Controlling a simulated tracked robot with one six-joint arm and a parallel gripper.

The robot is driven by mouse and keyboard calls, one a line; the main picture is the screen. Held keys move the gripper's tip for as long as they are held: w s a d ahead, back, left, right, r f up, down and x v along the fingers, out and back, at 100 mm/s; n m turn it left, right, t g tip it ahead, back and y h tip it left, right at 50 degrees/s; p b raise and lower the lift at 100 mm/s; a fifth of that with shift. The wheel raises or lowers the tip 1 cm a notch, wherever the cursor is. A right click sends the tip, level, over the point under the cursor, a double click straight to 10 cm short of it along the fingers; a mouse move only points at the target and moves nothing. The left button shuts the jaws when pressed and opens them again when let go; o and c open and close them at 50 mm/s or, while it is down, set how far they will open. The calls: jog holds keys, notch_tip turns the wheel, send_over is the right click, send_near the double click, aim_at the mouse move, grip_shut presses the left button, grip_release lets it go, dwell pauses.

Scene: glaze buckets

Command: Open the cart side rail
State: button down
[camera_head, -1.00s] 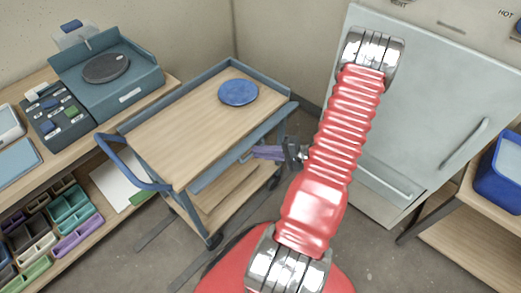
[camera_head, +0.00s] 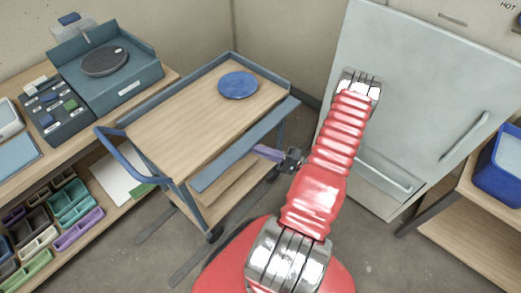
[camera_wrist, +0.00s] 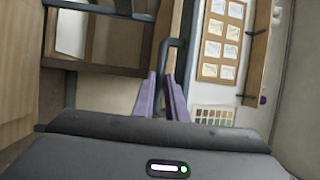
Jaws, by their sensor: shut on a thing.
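The cart (camera_head: 165,135) has a wooden top and blue-grey rims. Its side rail (camera_head: 245,145), a blue-grey strip along the near long side, is tilted outward and down from the top. My gripper (camera_head: 260,151) has purple fingers at the rail's outer side, in front of its middle. In the wrist view, my gripper (camera_wrist: 163,88) is shut on a dark loop handle (camera_wrist: 171,55) that rises from between its fingers. In the head view the handle is too small to make out at the fingers.
A blue round disc (camera_head: 238,85) lies on the cart top. A workbench (camera_head: 165,83) stands left of the cart. A pale cabinet with handles (camera_head: 410,100) stands at the right, behind my arm. Open floor (camera_head: 200,255) lies in front of the cart.

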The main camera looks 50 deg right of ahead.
jog(key=shift+f, duration=0.1)
dwell(0.3)
jog(key=c, duration=2)
grip_release()
jog(key=shift+c, duration=0.2)
jog(key=v, duration=1.3)
jog(key=shift+s+d+f, duration=0.2)
jog(key=shift+s, duration=0.15)
